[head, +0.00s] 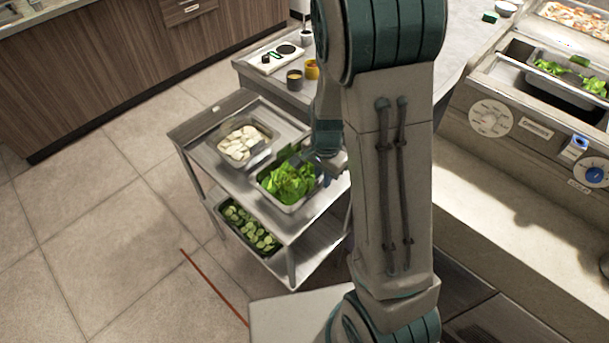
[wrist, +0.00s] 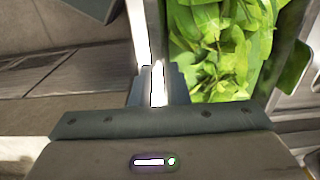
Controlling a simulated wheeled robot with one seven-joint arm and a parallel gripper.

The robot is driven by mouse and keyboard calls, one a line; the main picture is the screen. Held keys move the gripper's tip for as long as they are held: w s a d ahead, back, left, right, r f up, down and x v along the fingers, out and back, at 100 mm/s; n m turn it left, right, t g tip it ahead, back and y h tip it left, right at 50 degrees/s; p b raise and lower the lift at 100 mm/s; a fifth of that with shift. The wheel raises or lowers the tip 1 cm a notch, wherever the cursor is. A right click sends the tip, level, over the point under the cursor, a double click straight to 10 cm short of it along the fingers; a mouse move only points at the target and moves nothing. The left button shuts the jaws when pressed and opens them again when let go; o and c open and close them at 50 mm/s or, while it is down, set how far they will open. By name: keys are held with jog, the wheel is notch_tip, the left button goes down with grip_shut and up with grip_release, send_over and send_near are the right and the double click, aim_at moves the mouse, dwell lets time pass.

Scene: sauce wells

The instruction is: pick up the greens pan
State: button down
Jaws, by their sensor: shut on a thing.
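The greens pan (head: 273,198) is a metal pan full of green leaves (head: 292,182), at the front right of the small metal cart's top (head: 195,128). The leaves also fill the upper right of the wrist view (wrist: 215,50). My gripper (head: 329,176) is at the pan's right side in the head view, partly hidden by my arm. In the wrist view my gripper (wrist: 158,85) is shut on the pan's rim, one finger on each side. I cannot tell whether the pan's base touches the cart.
A pan of white slices (head: 243,141) stands beside the greens pan. A pan of cucumber slices (head: 248,228) is on the lower shelf. A counter (head: 262,75) with small cups is behind the cart. A prep station (head: 510,120) is at right. Floor at left is clear.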

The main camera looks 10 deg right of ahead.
jog(key=shift+r, duration=0.1)
jog(key=shift+r, duration=0.5)
jog(key=r, duration=0.3)
jog(key=shift+d+r, duration=0.2)
jog(key=shift+d, duration=0.2)
jog(key=s+d+r+b, duration=0.1)
jog(key=s+d+r, duration=0.1)
jog(key=d+r, duration=0.4)
jog(key=d, duration=0.4)
jog(key=shift+d+r+b, duration=0.25)
jog(key=shift+d+b, duration=0.1)
